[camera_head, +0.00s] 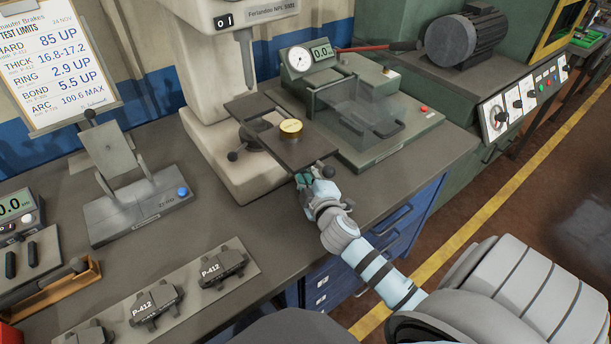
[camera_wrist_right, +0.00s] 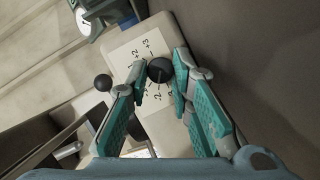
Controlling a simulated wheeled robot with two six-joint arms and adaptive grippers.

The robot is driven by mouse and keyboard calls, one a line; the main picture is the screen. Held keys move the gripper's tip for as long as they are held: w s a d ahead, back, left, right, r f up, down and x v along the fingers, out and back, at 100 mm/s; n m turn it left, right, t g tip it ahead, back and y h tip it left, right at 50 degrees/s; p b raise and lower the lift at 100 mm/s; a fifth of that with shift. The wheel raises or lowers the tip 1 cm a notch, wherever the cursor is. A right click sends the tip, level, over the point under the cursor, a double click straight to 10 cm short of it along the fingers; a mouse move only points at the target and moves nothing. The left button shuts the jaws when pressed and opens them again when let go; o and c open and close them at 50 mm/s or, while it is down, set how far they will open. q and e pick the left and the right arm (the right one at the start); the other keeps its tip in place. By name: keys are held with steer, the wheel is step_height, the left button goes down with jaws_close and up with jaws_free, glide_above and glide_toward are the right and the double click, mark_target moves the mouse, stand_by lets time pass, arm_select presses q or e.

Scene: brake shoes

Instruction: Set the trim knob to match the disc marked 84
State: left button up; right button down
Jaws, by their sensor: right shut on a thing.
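The trim knob (camera_wrist_right: 160,70) shows in the wrist view as a dark round knob over a white scale card (camera_wrist_right: 128,52) with marks such as -2, +2 and +3. My right gripper (camera_wrist_right: 160,88) is shut on this knob, one finger on each side. In the head view my right gripper (camera_head: 316,174) is at the front of the tester (camera_head: 210,110), below its dark plate (camera_head: 318,148), and hides the knob. A brass disc (camera_head: 291,127) lies on the plate; its marking is too small to read. The tester's counter (camera_head: 223,20) shows 01. My left gripper is not in view.
A ball-ended lever (camera_head: 233,156) sticks out left of the tester. A green gauge fixture (camera_head: 375,110) with a clear guard stands close on the right. A tilted stand (camera_head: 125,190) and a board of P-412 shoes (camera_head: 150,300) are on the left. A limits sheet (camera_head: 55,60) hangs behind.

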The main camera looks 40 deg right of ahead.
steer(key=shift+f+n, duration=0.1)
steer(key=shift+n, duration=0.4)
steer(key=c, duration=1.4)
jaws_free()
steer(key=v, duration=0.8)
steer(key=shift+a, duration=0.15)
steer(key=shift+f, duration=0.1)
